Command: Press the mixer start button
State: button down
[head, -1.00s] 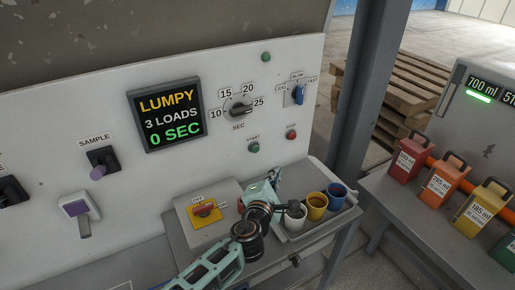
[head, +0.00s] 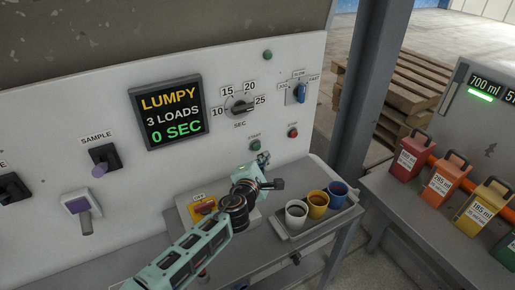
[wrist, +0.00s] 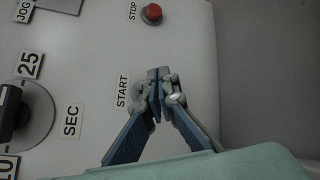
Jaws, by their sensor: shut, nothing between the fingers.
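The green start button (head: 255,145) is on the pale panel (head: 320,70), under its START label. My gripper (head: 264,158) is shut and empty, just below and right of the button in the head view. In the wrist view its closed fingertips (wrist: 157,88) lie over the spot beside the START label (wrist: 122,91) and hide most of the button. I cannot tell whether they touch it. The display (head: 167,112) reads LUMPY, 3 LOADS, 0 SEC.
The red stop button (head: 293,132) is right of the start button and also shows in the wrist view (wrist: 151,13). The SEC dial (head: 239,105) is above. A tray (head: 325,225) with white, yellow and blue cups stands below right. A yellow-backed switch (head: 202,208) is below left.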

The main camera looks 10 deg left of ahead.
aim_at(257, 147)
jog(key=shift+w+a, duration=0.45)
jog(key=shift+w, duration=0.2)
jog(key=shift+w+a, duration=0.15)
dwell(0.9)
jog(key=shift+w+a, duration=0.15)
jog(key=shift+w, duration=0.05)
